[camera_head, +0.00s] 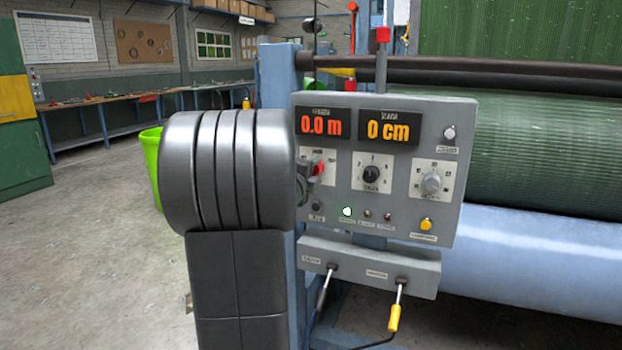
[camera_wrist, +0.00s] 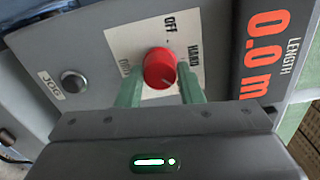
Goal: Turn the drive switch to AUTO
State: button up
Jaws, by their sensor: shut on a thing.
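The drive switch is a round red knob (camera_wrist: 159,70) on a white plate (camera_wrist: 118,45) in the wrist view. The plate reads OFF above the knob and HAND to its right; a third label at the left is hard to read. A small pale mark shows on the knob's lower part, but I cannot tell which position it points to. My gripper (camera_wrist: 160,84) has its two green fingers on either side of the knob, shut on it. In the head view the red knob (camera_head: 318,168) shows at the panel's left, partly hidden by my arm.
The grey control panel (camera_head: 420,110) carries displays of 0.0 m and 0 cm, a black dial (camera_head: 371,174), a grey dial (camera_head: 432,183) and a lit green lamp (camera_head: 347,211). Two levers (camera_head: 394,315) hang below. The JOG button (camera_wrist: 73,81) sits close to the switch.

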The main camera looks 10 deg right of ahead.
jog(key=shift+f+m+b, duration=0.1)
jog(key=shift+m+b, duration=0.3)
jog(key=shift+m, duration=0.4)
jog(key=o, duration=1)
jog(key=shift+c, duration=0.2)
jog(key=v, duration=1.3)
jog(key=shift+s+a, duration=0.25)
jog(key=shift+s, duration=0.1)
